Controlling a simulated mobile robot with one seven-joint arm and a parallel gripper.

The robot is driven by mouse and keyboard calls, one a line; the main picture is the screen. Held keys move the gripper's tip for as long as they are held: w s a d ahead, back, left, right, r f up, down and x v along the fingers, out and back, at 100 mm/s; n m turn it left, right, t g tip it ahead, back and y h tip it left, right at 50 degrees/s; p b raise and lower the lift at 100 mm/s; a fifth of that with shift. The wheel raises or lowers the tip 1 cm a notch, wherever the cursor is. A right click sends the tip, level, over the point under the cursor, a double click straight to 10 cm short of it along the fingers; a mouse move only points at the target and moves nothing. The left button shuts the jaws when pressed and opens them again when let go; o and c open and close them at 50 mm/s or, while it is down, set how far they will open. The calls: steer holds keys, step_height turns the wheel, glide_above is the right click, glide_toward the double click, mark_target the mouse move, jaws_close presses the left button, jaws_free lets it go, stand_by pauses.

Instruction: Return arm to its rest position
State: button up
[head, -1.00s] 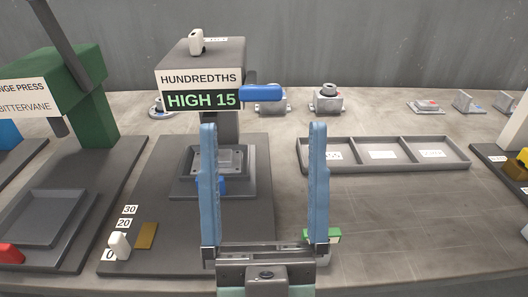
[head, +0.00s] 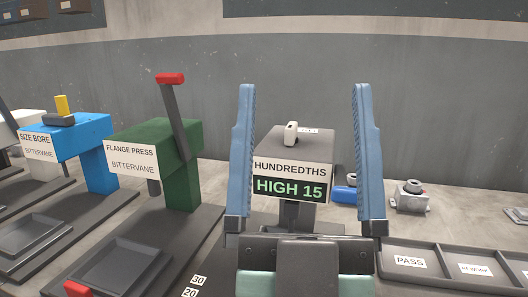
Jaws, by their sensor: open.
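My gripper (head: 303,155) is open and empty. Its two blue fingers stand upright and wide apart in the head view. Between and behind them is the grey gauge (head: 294,150), with a sign reading HUNDREDTHS and a display (head: 289,188) reading HIGH 15. My gripper's palm and wrist hide the lower part of the gauge and its base.
The green flange press (head: 163,152) with a red-topped lever and the blue size bore machine (head: 70,140) stand left. A metal casting (head: 410,200) sits right, behind a tray (head: 440,287) labelled PASS and REWORK.

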steer(key=a+r+y+p, duration=0.1)
steer(key=r+p, duration=1.4)
steer(key=r, duration=0.4)
steer(key=a+r+g+y+p, duration=0.1)
steer(key=a+r+p, duration=0.1)
steer(key=r+p, duration=1.3)
step_height(320, 180, up, 4)
steer(key=shift+s+a+r+y+p, duration=0.2)
steer(key=shift+s+a+y+p, duration=0.1)
steer(key=shift+s, duration=0.1)
